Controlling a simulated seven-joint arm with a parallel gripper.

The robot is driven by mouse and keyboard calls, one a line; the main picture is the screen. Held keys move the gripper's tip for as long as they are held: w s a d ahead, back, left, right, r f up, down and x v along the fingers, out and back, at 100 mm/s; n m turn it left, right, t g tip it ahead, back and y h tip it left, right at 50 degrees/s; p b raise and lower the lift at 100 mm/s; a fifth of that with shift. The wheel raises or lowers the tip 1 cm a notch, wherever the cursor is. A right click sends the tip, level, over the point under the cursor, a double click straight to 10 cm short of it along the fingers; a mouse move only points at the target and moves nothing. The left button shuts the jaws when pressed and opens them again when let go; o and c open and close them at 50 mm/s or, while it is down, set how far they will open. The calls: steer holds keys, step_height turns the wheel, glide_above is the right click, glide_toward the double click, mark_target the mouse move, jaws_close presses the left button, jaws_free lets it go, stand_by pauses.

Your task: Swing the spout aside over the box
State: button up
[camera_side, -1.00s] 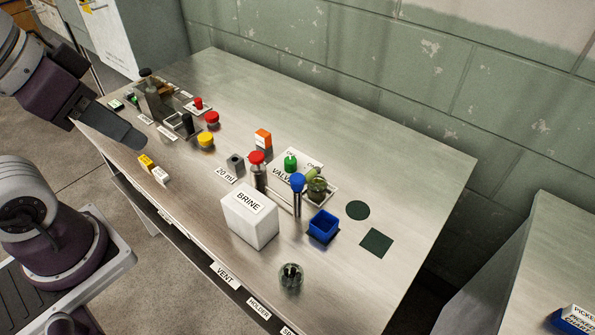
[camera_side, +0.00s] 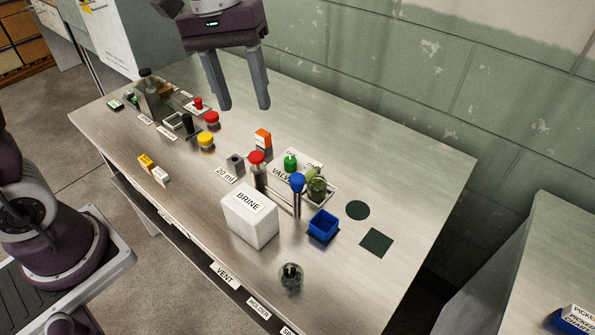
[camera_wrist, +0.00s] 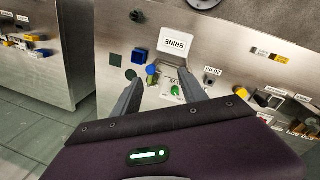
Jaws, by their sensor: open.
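A white block labelled BRINE (camera_side: 249,218) stands near the front edge of the steel table, with a small open blue box (camera_side: 323,227) to its right. Behind the block, a thin metal rod (camera_side: 279,197) runs between a red-capped post (camera_side: 257,170) and a blue-capped post (camera_side: 298,195). I cannot tell for certain which part is the spout. My gripper (camera_side: 245,107) is open and empty, fingers pointing down, above the back of the table and apart from these parts. The wrist view shows the blue box (camera_wrist: 139,56) and the BRINE block (camera_wrist: 176,42) beyond my fingers.
A green knob (camera_side: 290,162) and a valve plate stand behind the rod. An orange-and-white block (camera_side: 263,140), a yellow knob (camera_side: 206,141) and red knobs lie left. A clear round jar (camera_side: 290,278) is near the front. Dark flat patches (camera_side: 376,243) mark open table at right.

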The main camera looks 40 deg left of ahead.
mark_target(297, 176)
steer(key=w+d+f+n+g+h, duration=0.1)
steer(key=w+d+f+n+g, duration=0.2)
steer(key=w+f, duration=0.8)
steer(key=shift+n+g, duration=0.3)
steer(key=x, duration=0.6)
steer(key=s+x, duration=0.1)
steer(key=x, duration=0.3)
steer(key=shift+a, duration=0.3)
jaws_close()
